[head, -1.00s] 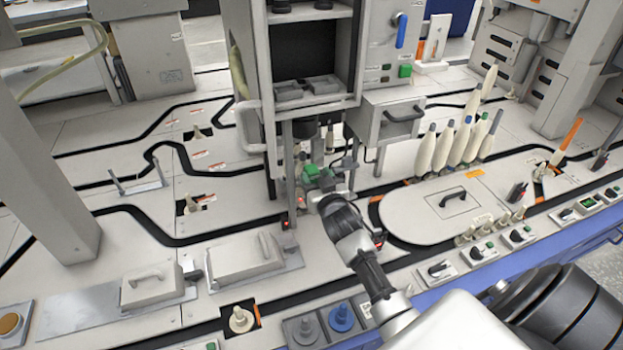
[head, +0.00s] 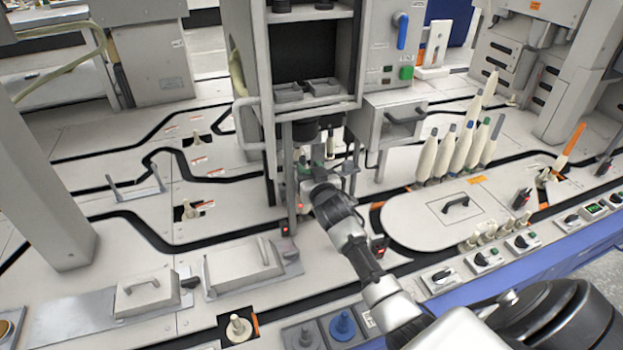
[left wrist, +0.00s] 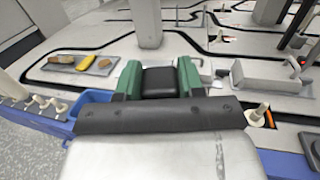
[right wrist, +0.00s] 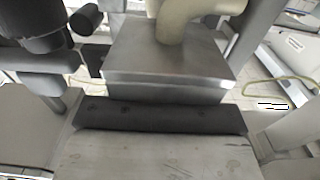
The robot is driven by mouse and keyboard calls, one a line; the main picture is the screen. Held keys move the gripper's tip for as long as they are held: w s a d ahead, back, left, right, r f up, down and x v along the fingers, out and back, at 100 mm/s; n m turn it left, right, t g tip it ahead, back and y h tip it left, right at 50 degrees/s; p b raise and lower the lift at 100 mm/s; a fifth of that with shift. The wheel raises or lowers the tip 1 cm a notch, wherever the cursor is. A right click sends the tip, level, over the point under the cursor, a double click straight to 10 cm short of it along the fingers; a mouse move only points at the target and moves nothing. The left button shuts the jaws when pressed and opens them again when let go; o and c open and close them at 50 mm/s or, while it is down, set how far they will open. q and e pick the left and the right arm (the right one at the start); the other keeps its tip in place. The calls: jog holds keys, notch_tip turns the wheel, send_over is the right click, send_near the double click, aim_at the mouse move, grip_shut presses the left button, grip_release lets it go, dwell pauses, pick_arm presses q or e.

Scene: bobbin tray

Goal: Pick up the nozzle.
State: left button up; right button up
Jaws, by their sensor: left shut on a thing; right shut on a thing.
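In the right wrist view, a grey metal block (right wrist: 165,68) with a thick cream curved pipe (right wrist: 185,18) fills the space in front of my right gripper. It looks like the nozzle, though I cannot be sure. It hides the right fingers there. In the head view, my right gripper (head: 312,172) reaches under the tall grey machine, shut, its fingers mostly hidden behind my wrist. In the left wrist view, my left gripper (left wrist: 159,76) has its green fingers on both sides of a black block (left wrist: 159,82), shut on it. The left gripper is outside the head view.
The grey machine (head: 258,60) has posts and bars close around my right gripper. Cream bobbins (head: 462,150) stand to its right, behind an oval plate (head: 420,212). Lidded boxes (head: 240,268) are at front left. A tray (left wrist: 80,64) with small items shows in the left wrist view.

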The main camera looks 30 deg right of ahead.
jog(key=shift+r, duration=0.1)
